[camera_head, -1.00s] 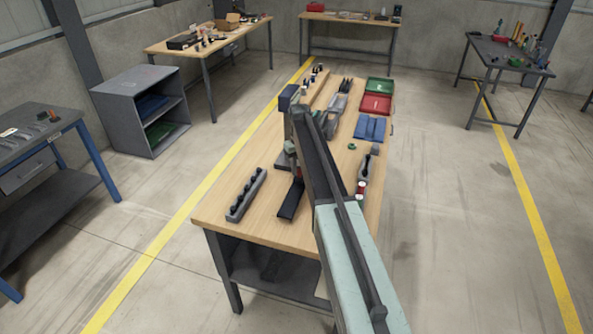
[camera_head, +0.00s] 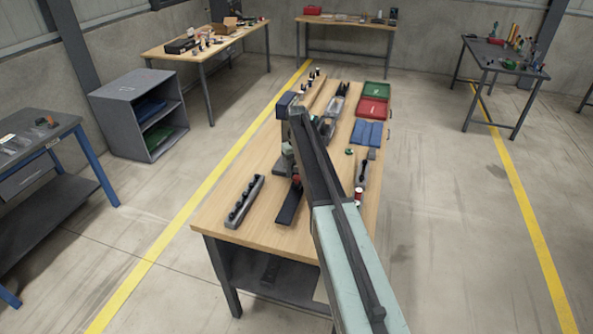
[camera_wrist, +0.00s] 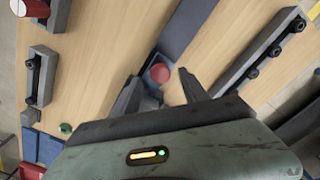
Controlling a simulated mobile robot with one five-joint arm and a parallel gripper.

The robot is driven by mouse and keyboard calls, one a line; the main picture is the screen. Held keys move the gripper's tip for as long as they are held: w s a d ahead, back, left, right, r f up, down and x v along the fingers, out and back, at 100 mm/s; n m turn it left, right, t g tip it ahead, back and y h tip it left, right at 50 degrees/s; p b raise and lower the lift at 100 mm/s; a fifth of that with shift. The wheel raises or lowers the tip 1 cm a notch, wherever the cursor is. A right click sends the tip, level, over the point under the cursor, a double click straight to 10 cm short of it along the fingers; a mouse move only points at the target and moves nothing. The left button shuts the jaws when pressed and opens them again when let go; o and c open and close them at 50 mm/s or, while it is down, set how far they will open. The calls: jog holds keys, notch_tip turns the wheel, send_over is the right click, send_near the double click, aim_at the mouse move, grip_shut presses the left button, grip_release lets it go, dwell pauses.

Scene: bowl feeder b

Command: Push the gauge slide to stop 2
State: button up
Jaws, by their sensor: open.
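A dark flat rail (camera_wrist: 190,28) runs along the wooden table, with a round red knob (camera_wrist: 160,73) near its end in the wrist view; this looks like the gauge slide. In the head view the dark rail (camera_head: 289,208) lies near the table's front, with a red part (camera_head: 296,181) at its far end. My gripper (camera_wrist: 158,78) is open, its two dark fingers on either side of the red knob. I see gaps beside the knob, but cannot tell its depth relative to the fingertips. Stop 2 cannot be made out.
A grey block with several black knobs (camera_head: 245,201) lies left of the rail. A smaller dark fixture (camera_head: 363,172) and a red-and-white cylinder (camera_head: 358,194) stand at right. Blue (camera_head: 368,133), red (camera_head: 373,107) and green (camera_head: 376,88) trays lie farther back. Bare wood separates the rail from the left block.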

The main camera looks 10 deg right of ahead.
notch_tip(320, 180, up, 6)
jog(key=p, duration=0.4)
jog(key=shift+f, duration=0.35)
jog(key=shift+f+b, duration=0.3)
jog(key=s+a+f+m+b, duration=0.1)
jog(key=s+a+f+b, duration=0.1)
jog(key=s, duration=0.9)
jog(key=s+a+f+b, duration=0.2)
jog(key=s+f+b, duration=0.2)
jog(key=s, duration=0.7)
jog(key=s+a+f+m+b, duration=0.1)
jog(key=s+a+f+b, duration=0.2)
jog(key=s, duration=0.8)
jog(key=shift+f+m+b, duration=0.3)
jog(key=shift+f+b, duration=0.1)
jog(key=shift+b, duration=0.05)
